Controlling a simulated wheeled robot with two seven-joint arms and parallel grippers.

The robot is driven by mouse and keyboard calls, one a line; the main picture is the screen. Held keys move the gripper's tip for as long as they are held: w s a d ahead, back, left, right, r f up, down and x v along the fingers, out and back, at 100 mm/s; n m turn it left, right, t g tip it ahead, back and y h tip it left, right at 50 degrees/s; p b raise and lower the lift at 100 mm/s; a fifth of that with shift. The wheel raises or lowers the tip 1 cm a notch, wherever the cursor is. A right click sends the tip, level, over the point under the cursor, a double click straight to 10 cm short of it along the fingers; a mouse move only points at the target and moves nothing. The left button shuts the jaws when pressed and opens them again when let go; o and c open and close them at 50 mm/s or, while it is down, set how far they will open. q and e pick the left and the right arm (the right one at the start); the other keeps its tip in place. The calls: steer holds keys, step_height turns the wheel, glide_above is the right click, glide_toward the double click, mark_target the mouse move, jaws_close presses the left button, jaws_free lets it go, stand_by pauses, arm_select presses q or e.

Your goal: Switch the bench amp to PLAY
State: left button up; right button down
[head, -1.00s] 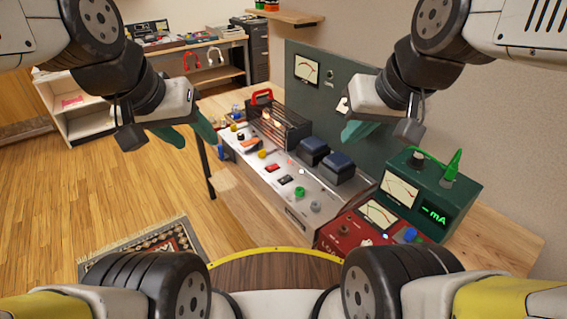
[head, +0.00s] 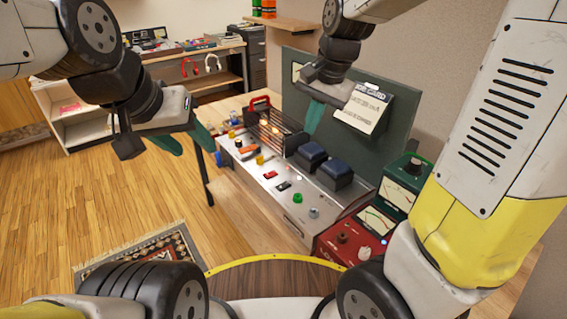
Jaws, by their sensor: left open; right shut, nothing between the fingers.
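The bench amp (head: 270,181) is a silver chassis on the wooden bench. It carries a wire cage (head: 278,133) with glowing tubes and two dark blue-topped blocks (head: 311,154). Its sloping top has a red switch (head: 270,174), a black switch (head: 284,186), a green knob (head: 297,198) and a grey knob (head: 314,212). The lettering and switch positions are too small to read. My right gripper (head: 312,120) is shut and empty, in front of the back panel and above the cage and blocks in the picture. My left gripper (head: 190,140) is open and empty, left of the amp.
A red meter box (head: 340,240) and a green meter box (head: 397,188) stand right of the amp, partly hidden by my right arm. Open floor (head: 110,195) lies left of the bench.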

mark_target(286, 184)
steer(key=w+a+f+m+g+h, duration=0.1)
steer(key=w+a+f+m+h, duration=0.2)
steer(key=w+f, duration=0.7)
steer(key=a+f+m, duration=0.1)
steer(key=a+m, duration=0.1)
steer(key=a, duration=0.1)
steer(key=shift+a+f+g, duration=0.25)
steer(key=shift+a+g, duration=0.05)
steer(key=shift+a, duration=0.1)
steer(key=shift+f, duration=0.1)
steer(key=f, duration=0.4)
steer(key=d+f, duration=0.1)
steer(key=f, duration=0.4)
steer(key=w+f, duration=0.1)
steer(key=f, duration=0.3)
steer(key=shift+d+f, duration=0.25)
steer(key=shift+f, duration=0.1)
steer(key=shift+d+f+g, duration=0.2)
steer(key=shift+f+g, duration=0.05)
steer(key=shift+g, duration=0.05)
steer(key=shift+s+a, duration=0.15)
